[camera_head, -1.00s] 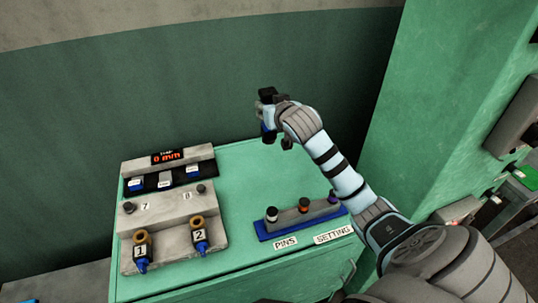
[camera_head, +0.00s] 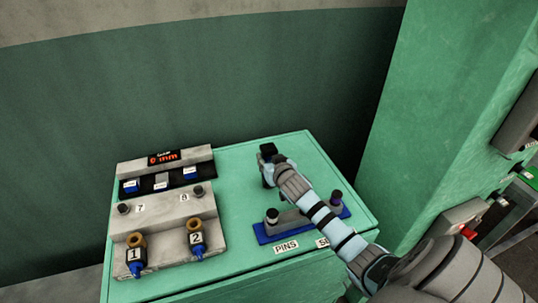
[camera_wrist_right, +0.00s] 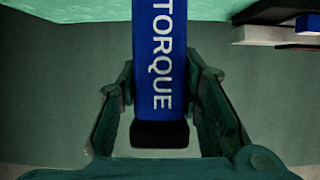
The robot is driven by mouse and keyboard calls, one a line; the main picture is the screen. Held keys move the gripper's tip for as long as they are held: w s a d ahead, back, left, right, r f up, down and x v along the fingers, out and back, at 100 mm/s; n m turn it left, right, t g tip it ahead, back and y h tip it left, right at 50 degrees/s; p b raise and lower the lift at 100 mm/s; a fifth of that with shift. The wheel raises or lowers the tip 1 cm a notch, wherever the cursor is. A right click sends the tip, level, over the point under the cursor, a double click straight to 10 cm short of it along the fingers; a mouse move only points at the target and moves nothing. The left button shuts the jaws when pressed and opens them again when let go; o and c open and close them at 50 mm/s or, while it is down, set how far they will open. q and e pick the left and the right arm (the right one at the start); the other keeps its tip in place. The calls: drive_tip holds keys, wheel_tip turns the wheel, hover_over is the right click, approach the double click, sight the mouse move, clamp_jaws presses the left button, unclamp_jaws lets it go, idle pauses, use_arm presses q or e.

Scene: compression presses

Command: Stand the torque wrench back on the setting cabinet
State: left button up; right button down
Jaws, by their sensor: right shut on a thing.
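The torque wrench (camera_wrist_right: 152,60) shows in the right wrist view as a blue body with white TORQUE lettering and a black end. My right gripper (camera_wrist_right: 158,95) is shut on it, one finger on each side. In the head view my right gripper (camera_head: 268,172) is over the back middle of the green setting cabinet (camera_head: 250,150). A dark end of the wrench (camera_head: 267,150) shows above the gripper there. My arm hides the rest, and I cannot tell whether the wrench touches the cabinet top. My left gripper is not in view.
A grey fixture (camera_head: 165,222) with a red display and tools marked 1 and 2 stands on the cabinet's left. A blue pin rack (camera_head: 264,236) labelled PINS is at the front right, partly behind my arm. The cabinet's back right top is bare.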

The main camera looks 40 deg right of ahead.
drive_tip(key=shift+r, duration=0.15)
drive_tip(key=c, duration=1.5)
unclamp_jaws()
drive_tip(key=o, duration=0.4)
drive_tip(key=shift+s, duration=0.1)
drive_tip(key=shift+s+a+r, duration=0.15)
drive_tip(key=shift+s, duration=0.1)
drive_tip(key=p+v, duration=0.2)
drive_tip(key=v, duration=0.9)
drive_tip(key=shift+s, duration=0.2)
